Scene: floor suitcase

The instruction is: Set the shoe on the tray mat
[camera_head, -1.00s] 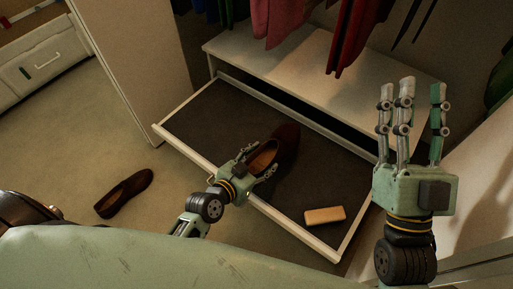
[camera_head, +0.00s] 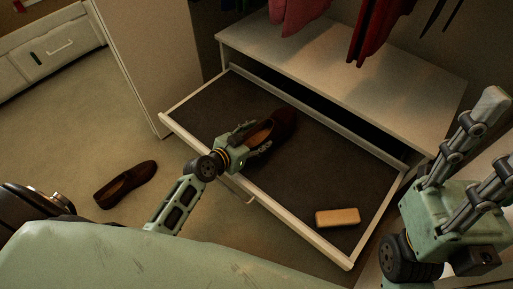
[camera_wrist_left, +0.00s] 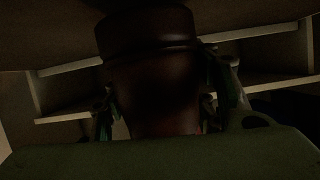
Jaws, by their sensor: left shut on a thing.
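A dark brown shoe (camera_head: 279,127) is at the middle of the pulled-out tray, over its dark mat (camera_head: 330,165). My left gripper (camera_head: 258,143) is shut on the heel end of this shoe. In the left wrist view the shoe (camera_wrist_left: 152,75) fills the middle, between the fingers, dark and close. I cannot tell whether its sole touches the mat. A second brown shoe (camera_head: 126,184) lies on the floor to the left. My right gripper (camera_head: 478,150) is open and empty at the right, fingers pointing up.
A tan block (camera_head: 337,217) lies on the mat near the front right corner. The tray's pale front rim (camera_head: 290,228) runs under my left arm. A white shelf (camera_head: 330,70) and hanging clothes (camera_head: 372,30) are behind. The mat's left part is clear.

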